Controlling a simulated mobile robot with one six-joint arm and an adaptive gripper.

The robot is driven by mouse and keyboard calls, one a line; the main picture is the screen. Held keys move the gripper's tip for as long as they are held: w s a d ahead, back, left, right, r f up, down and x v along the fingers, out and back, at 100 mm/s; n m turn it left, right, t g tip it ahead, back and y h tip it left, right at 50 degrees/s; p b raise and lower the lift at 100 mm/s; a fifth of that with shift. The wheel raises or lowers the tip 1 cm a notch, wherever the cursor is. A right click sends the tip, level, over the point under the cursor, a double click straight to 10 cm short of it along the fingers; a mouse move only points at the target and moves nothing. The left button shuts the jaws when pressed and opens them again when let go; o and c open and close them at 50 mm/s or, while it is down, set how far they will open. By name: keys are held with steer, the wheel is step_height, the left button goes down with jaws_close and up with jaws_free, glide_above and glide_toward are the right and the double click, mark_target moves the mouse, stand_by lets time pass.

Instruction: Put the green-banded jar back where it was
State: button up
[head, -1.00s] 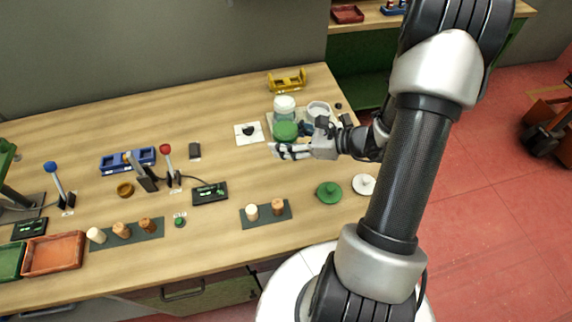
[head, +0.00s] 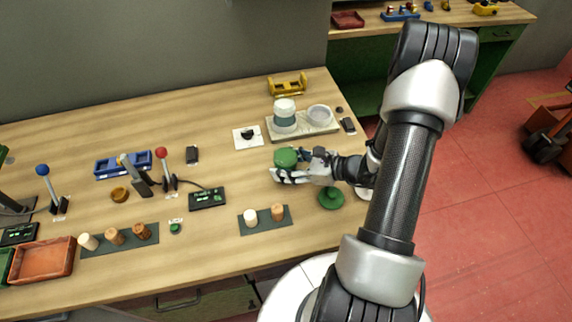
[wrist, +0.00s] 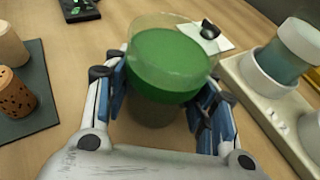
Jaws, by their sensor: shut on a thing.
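In the wrist view the jar (wrist: 172,62) shows a clear rim and a green body between my two blue-padded fingers (wrist: 160,105). It looks raised over the table, though its base is partly hidden. The pale tray (head: 310,130) holds a jar with a grey-blue band (head: 284,116) on its left and an empty-looking clear dish or recess (head: 319,117) on its right.
A green lid (head: 331,198) lies right of my gripper, with a white lid (head: 363,193) partly behind my arm. Corks stand on a dark mat (head: 265,223) in front. A white card with a black knob (head: 248,136) lies left of the tray. A yellow rack (head: 287,86) stands behind.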

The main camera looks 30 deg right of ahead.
steer(key=shift+f, duration=0.2)
steer(key=o, duration=1.3)
steer(key=shift+r, duration=0.15)
steer(key=shift+s+d+r, duration=0.1)
steer(key=shift+r, duration=0.1)
steer(key=p+v, duration=0.3)
steer(key=v, duration=0.8)
steer(key=shift+s+d+p, duration=0.2)
steer(key=shift+s+p, duration=0.1)
steer(key=shift+r, duration=0.1)
